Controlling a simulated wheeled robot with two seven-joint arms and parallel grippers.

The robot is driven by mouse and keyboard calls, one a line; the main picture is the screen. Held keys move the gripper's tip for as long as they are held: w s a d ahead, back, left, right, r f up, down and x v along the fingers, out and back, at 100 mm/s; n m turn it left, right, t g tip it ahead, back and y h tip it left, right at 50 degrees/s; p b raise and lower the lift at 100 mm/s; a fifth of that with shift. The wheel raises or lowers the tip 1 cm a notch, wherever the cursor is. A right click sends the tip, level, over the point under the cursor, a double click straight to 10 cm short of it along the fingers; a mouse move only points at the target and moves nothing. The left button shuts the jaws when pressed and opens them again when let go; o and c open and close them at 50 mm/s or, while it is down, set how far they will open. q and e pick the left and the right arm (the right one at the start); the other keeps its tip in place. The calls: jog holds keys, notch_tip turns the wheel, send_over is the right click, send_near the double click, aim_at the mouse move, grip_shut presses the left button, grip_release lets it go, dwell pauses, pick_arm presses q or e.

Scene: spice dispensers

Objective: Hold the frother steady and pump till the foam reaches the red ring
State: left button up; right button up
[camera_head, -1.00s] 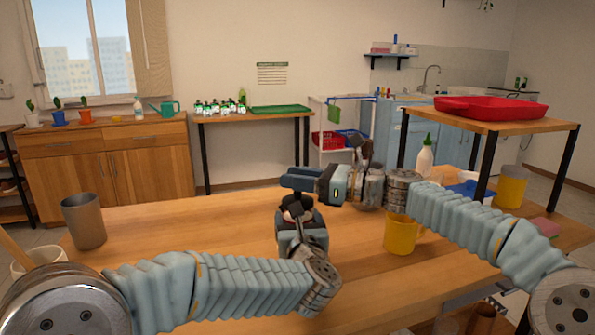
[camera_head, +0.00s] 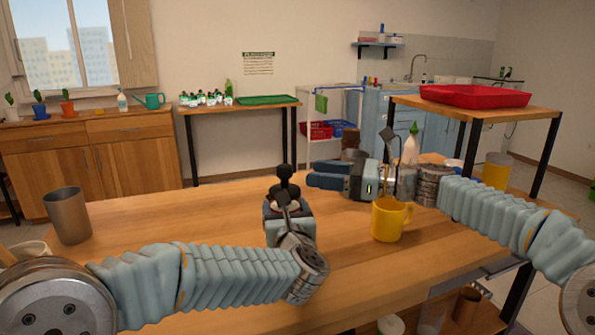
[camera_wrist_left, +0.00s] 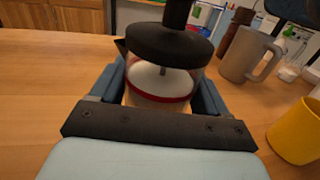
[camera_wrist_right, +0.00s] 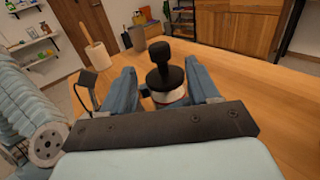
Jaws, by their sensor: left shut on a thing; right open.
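The frother has a black lid (camera_wrist_left: 165,45), a clear body with a red ring (camera_wrist_left: 160,99) and a black knob (camera_head: 285,172) on a stem. It stands upright on the table. My left gripper (camera_head: 288,213) is shut around its body. White foam (camera_wrist_left: 160,82) shows inside; the red ring curves along its front edge, but its exact level against the ring is hard to judge. My right gripper (camera_head: 320,174) is open and empty, just right of the knob. In the right wrist view the knob (camera_wrist_right: 163,52) appears between the open fingers, apart from them.
A yellow mug (camera_head: 388,220) stands right of the frother, below my right wrist. A grey cup (camera_head: 67,216) is at the left of the wooden table (camera_head: 190,215). A white bottle (camera_head: 411,150) and a raised shelf with a red tray (camera_head: 475,96) are at the back right.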

jog(key=shift+v, duration=1.8)
jog(key=v, duration=1.2)
pick_arm(q)
jog(key=o, duration=1.3)
jog(key=shift+c, duration=0.2)
